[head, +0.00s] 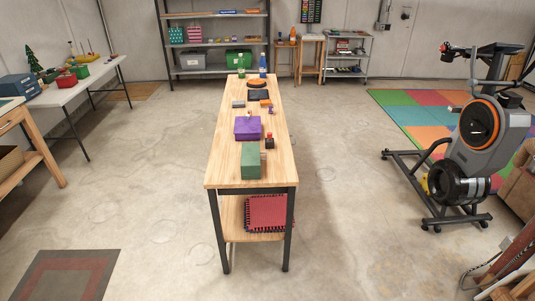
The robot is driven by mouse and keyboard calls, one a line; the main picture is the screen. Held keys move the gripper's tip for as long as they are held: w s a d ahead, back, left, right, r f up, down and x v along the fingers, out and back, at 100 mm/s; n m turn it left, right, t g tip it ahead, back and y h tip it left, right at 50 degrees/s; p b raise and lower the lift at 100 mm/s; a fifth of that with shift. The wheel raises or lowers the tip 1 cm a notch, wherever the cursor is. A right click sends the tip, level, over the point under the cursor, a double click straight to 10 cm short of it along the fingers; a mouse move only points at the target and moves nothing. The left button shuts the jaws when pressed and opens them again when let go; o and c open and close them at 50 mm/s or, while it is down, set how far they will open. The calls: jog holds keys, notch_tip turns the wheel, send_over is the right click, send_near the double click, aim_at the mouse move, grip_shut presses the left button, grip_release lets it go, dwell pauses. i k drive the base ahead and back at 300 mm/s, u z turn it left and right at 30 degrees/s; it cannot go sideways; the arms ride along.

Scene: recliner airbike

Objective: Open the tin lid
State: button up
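A long narrow wooden table (230,173) stands in the middle of the room. A green box (251,161) lies near its front end. A purple box (248,128) sits farther back and seems closed. Either could be the tin; I cannot tell which, and lid seams are too small to make out. Just right of them stand a small dark bottle-like item with red on it (269,141) and a small item touching or close to the green box. My gripper is not in view.
Smaller items, a dark flat tray (258,95) and a blue bottle (263,65) stand toward the table's far end. A red and black mat (268,213) lies on the lower shelf. An exercise bike (480,130) stands at right, a white table (80,85) at left. Floor around the table is clear.

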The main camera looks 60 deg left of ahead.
aim_at(250, 165)
jog(key=u, duration=0.3)
jog(key=i, duration=0.9)
jog(key=u, duration=0.75)
jog(key=i, duration=0.55)
jog(key=u, duration=0.8)
jog(key=i, duration=0.45)
jog(key=u, duration=0.75)
jog(key=i, duration=0.8)
jog(key=u, duration=1.15)
